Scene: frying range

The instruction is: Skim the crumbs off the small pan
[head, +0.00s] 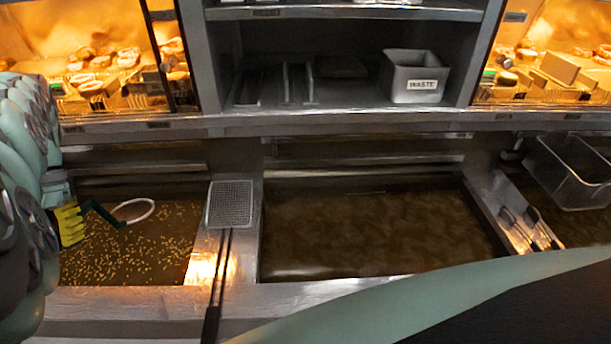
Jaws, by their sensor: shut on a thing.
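The small pan (150,262) at the left is a vat of brown oil with many pale crumbs scattered over it. My gripper (78,218), with yellow and black fingers, is at the pan's left side, shut on the dark green bent handle of a ring-ended tool (151,212). The tool's white ring is over the far half of the pan; I cannot tell whether it touches the oil. Crumbs lie mostly nearer and to the right of the ring. My arm hides the pan's left edge.
A square mesh skimmer (230,203) with a long dark handle lies across the metal divider. The large oil vat (375,235) is right of it. A wire basket (570,175) hangs at the right. A white WASTE bin (415,77) stands on the back shelf, between lit food displays.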

